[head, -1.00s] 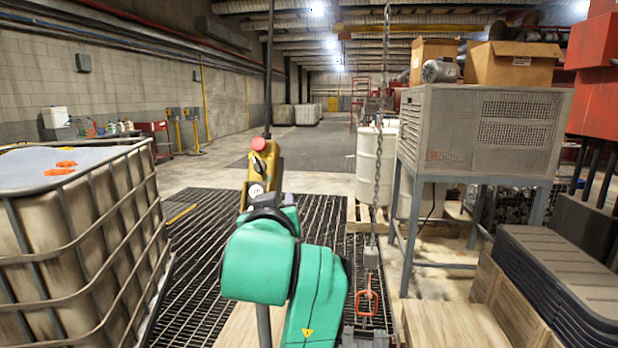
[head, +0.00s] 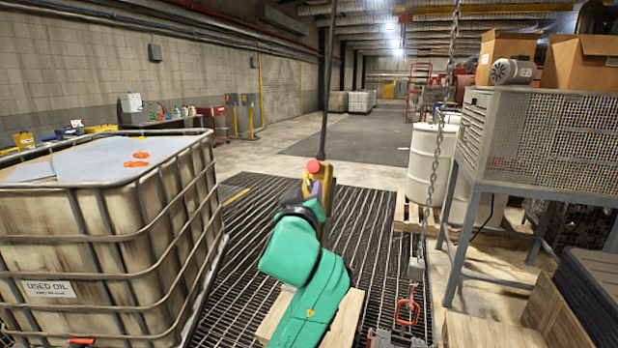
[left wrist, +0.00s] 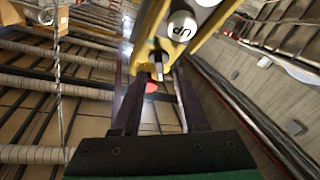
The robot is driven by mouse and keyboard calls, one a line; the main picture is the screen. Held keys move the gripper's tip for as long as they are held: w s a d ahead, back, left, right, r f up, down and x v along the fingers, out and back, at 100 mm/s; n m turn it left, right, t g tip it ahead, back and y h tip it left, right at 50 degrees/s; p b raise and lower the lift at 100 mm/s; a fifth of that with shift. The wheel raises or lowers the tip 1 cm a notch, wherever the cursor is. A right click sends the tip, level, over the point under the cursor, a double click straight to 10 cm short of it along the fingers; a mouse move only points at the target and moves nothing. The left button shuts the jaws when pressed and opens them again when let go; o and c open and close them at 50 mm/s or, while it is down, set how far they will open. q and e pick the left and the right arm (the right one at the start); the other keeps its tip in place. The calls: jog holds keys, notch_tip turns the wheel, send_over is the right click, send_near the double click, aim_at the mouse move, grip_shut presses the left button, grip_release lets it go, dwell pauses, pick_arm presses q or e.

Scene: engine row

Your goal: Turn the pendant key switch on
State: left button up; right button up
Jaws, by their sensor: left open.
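The yellow pendant (head: 328,178) hangs upright on a dark cable in the middle of the head view, with a red button (head: 314,166) on it. My green left arm covers its lower part. In the left wrist view the pendant (left wrist: 149,22) comes in from the top, with white buttons (left wrist: 182,26), one marked UP. A dark key switch with a small metal tip (left wrist: 158,66) stands out from it, and the red button (left wrist: 152,87) lies beyond. My left gripper (left wrist: 160,84) is open, its dark fingers on either side of the key area. Contact cannot be told. My right gripper is not in view.
A caged used-oil tank (head: 100,225) stands at left. A chain with an orange hook (head: 407,312) hangs right of my arm. A grey cabinet on a stand (head: 480,140) and a white drum (head: 430,160) are at right. Floor grating (head: 265,215) lies around the pendant.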

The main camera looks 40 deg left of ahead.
pick_arm(q)
jog(key=shift+x, duration=1.1)
jog(key=shift+s+d, duration=0.1)
jog(key=shift+c, duration=0.6)
grip_shut()
